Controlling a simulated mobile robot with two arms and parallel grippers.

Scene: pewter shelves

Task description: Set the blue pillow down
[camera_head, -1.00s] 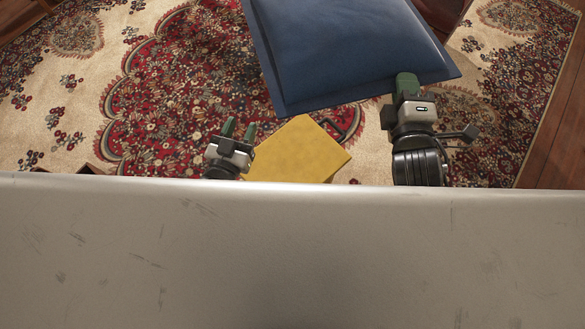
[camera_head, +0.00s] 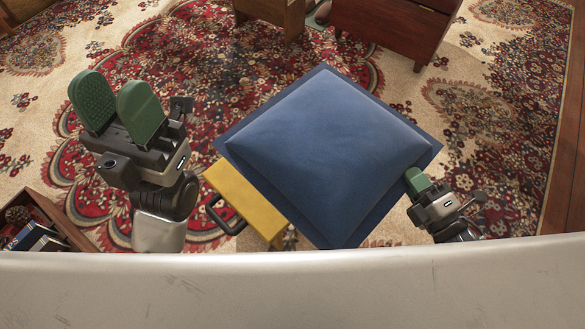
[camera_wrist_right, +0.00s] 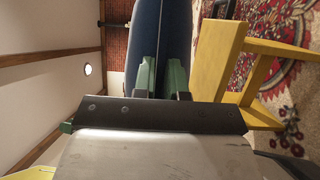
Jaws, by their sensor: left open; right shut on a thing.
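The blue pillow (camera_head: 325,150) is square with a flat border. In the head view it hangs over or in front of a yellow stool (camera_head: 245,203) and hides part of it. My right gripper (camera_head: 417,182) is shut on the pillow's right corner. In the right wrist view the pillow (camera_wrist_right: 172,35) stands edge-on between the green fingers of the right gripper (camera_wrist_right: 163,78), with the yellow stool (camera_wrist_right: 225,65) to its right. My left gripper (camera_head: 117,105) is open and empty, raised to the left of the pillow and apart from it. Whether the pillow touches the stool, I cannot tell.
A patterned rug (camera_head: 210,70) covers the floor. Wooden furniture (camera_head: 395,28) stands at the top. An open box with books (camera_head: 40,230) is at the lower left. A black handle-like loop (camera_head: 222,215) is by the stool. Bare rug lies between the furniture and the pillow.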

